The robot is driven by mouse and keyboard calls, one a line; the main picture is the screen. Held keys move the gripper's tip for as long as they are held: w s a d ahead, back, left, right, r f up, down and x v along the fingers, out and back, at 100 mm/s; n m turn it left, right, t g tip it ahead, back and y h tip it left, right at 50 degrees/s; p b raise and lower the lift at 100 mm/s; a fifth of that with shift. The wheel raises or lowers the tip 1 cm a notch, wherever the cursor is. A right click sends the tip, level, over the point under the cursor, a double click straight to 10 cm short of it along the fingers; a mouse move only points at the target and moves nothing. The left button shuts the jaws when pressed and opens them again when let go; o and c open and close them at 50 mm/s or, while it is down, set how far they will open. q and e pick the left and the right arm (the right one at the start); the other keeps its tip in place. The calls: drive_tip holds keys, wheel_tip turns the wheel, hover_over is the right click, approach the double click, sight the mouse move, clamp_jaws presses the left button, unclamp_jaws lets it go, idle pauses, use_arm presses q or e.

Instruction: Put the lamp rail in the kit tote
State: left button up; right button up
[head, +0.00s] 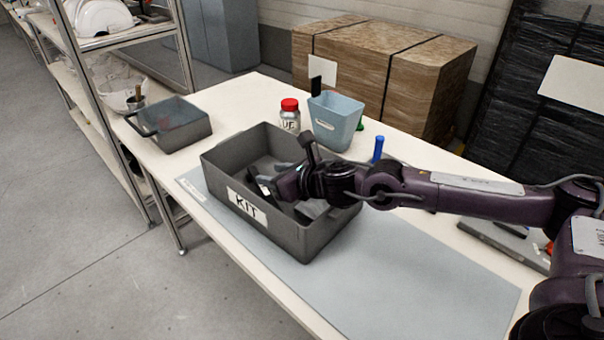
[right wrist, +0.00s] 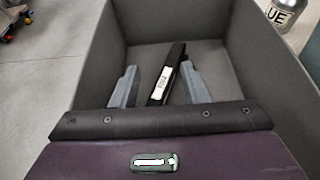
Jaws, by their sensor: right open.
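The grey kit tote (head: 222,163), with a white "KIT" label on its front, stands on the table mat. The lamp rail (right wrist: 176,62) is a slim black bar with a white label. In the right wrist view it lies inside the tote (right wrist: 235,62), tilted, between my spread fingers. My right gripper (right wrist: 158,68) is open and reaches down into the tote, with a finger on each side of the rail. In the head view my right gripper (head: 270,178) and wrist hide part of the tote's inside. My left gripper is out of view.
A grey-blue tray (head: 185,128) sits at the table's far left. A red-capped jar (head: 290,116) and a light-blue bin (head: 336,122) stand just behind the tote. The blue-grey mat (head: 420,285) is clear in front at right.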

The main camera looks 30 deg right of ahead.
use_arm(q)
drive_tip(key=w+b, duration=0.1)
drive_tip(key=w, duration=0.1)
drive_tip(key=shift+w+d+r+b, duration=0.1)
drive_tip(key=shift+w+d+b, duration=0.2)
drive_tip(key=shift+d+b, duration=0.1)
use_arm(e)
drive_tip(key=v, duration=1.2)
drive_tip(key=shift+r, duration=0.2)
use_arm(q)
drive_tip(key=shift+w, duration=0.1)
